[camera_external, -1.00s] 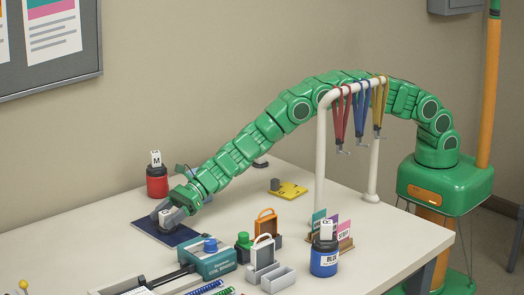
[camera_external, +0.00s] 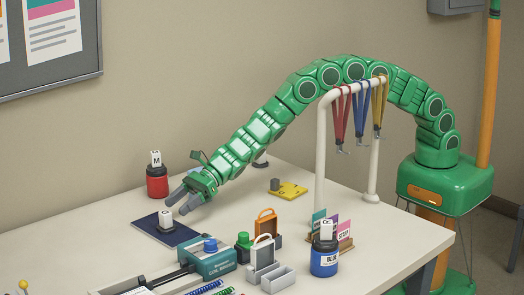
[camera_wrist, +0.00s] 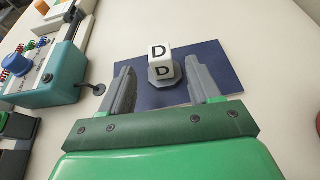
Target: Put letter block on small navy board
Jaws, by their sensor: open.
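The letter block (camera_external: 166,214), white with a black D in the wrist view (camera_wrist: 159,53), has a grey faceted base. It stands upright on the small navy board (camera_external: 147,222), near the middle of the board. The board also shows in the wrist view (camera_wrist: 218,62). My gripper (camera_external: 177,205) is open and empty, just above and to the right of the block. In the wrist view my gripper (camera_wrist: 158,82) has its fingers apart, one to each side of the block, with the block beyond the tips and a gap visible.
A red bottle (camera_external: 157,187) with an M-marked top stands behind the board. A teal binding machine (camera_external: 208,259) lies in front. A blue bottle (camera_external: 324,265), a yellow plate (camera_external: 290,190) and a white rack (camera_external: 321,150) with hanging lanyards stand to the right.

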